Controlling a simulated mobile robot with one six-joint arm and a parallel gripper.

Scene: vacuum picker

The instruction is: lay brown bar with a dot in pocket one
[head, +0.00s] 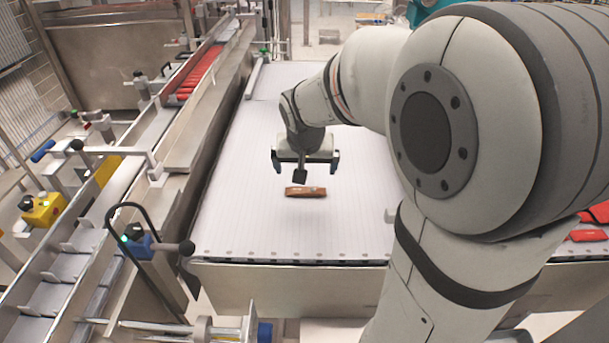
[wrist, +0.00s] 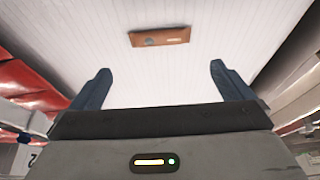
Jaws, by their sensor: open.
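A brown bar (head: 305,191) lies flat on the white belt, just below and in front of my gripper in the head view. In the wrist view the brown bar (wrist: 160,37) shows a grey dot near its left end and lies ahead of the fingertips, apart from them. My gripper (head: 305,168) is above the belt with its fingers spread wide and nothing between them. Both blue fingers of my gripper (wrist: 157,75) show in the wrist view. A row of pockets (head: 45,299) runs along the left track; I cannot tell which is pocket one.
The white belt (head: 250,225) is mostly clear around the bar. Red packs (head: 203,72) lie in the far part of the left track. A post with a black hose and knob (head: 140,245) stands between track and belt.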

